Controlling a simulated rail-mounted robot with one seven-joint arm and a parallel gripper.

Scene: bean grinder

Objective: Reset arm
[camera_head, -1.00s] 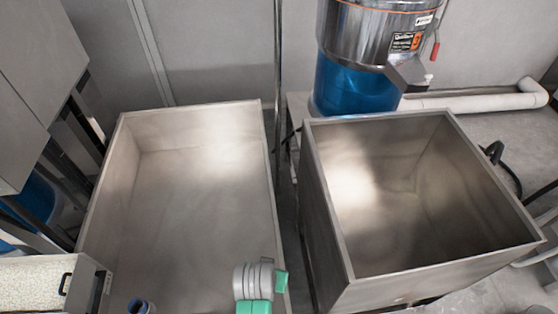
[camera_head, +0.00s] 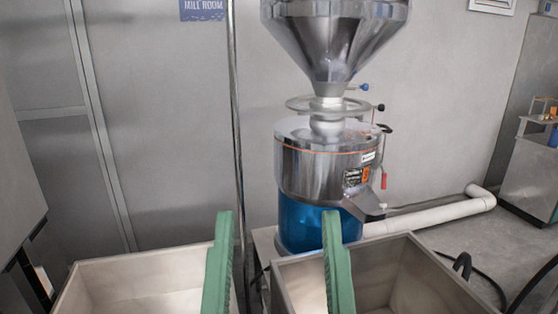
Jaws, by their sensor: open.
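My gripper (camera_head: 278,222) rises from the bottom edge of the head view, its two long green fingers pointing up and set wide apart. No object shows between the fingertips except the background. The left finger stands in front of the left steel bin's right side; the right finger stands in front of the right steel bin. The rest of my arm is below the frame. The bean grinder (camera_head: 325,165), with a steel funnel on top, a steel drum and a blue base, stands behind the fingers.
The left steel bin (camera_head: 150,262) and right steel bin (camera_head: 440,255) show only their upper parts. A white pipe (camera_head: 440,212) runs along the floor right of the grinder. A thin pole (camera_head: 236,120) stands left of it. A grey cabinet (camera_head: 525,170) is at far right.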

